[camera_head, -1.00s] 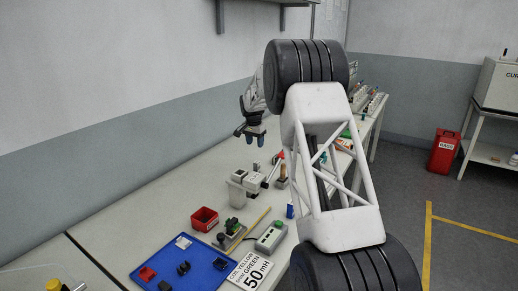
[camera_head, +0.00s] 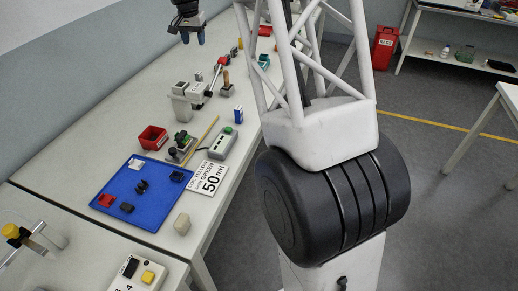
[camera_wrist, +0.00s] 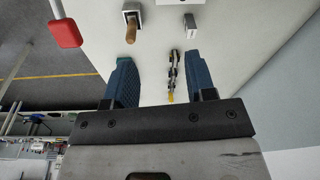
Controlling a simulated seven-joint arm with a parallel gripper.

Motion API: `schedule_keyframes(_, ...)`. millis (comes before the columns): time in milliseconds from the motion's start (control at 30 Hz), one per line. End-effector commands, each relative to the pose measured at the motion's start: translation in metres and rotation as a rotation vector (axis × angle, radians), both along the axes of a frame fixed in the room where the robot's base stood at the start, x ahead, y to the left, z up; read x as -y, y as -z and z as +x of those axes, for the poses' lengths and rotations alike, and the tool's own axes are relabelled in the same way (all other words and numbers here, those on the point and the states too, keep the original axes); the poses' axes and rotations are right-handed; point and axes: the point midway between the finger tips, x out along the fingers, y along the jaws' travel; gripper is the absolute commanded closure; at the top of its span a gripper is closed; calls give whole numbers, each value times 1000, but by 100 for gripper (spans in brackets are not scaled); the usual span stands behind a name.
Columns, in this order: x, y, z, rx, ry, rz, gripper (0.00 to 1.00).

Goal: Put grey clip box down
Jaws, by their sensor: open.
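My gripper (camera_head: 187,34) hangs open above the far part of the long bench, well away from the blue tray. In the wrist view its two blue fingers (camera_wrist: 163,84) are apart, with nothing held; a thin chain-like item with a yellow end (camera_wrist: 172,80) shows between them, seemingly on the bench below. No thing is clearly identifiable as the grey clip box. A small light grey piece (camera_head: 135,164) lies at the far end of the blue tray (camera_head: 152,210), and a pale beige-grey block (camera_head: 182,224) sits on the bench near its front edge.
The tray also holds a red piece (camera_head: 106,201) and several dark pieces. A red bin (camera_head: 153,138), a grey stand (camera_head: 182,102), a grey-green device (camera_head: 221,143) and a "50 mH" card (camera_head: 208,178) stand around it. Bare bench lies left of the stand.

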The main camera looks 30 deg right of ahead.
Motion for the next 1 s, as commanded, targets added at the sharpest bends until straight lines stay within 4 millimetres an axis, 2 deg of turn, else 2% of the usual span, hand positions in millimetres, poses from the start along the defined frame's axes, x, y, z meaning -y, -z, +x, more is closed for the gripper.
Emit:
schedule_keyframes(33,-1,-9,-15,3,-13,-1,49)
schedule_keyframes(200,-5,-30,-58,9,-59,-2,49)
schedule_keyframes(500,-12,-59,-139,20,-141,-6,49)
schedule_keyframes(1000,-22,-81,-279,38,-275,-13,49)
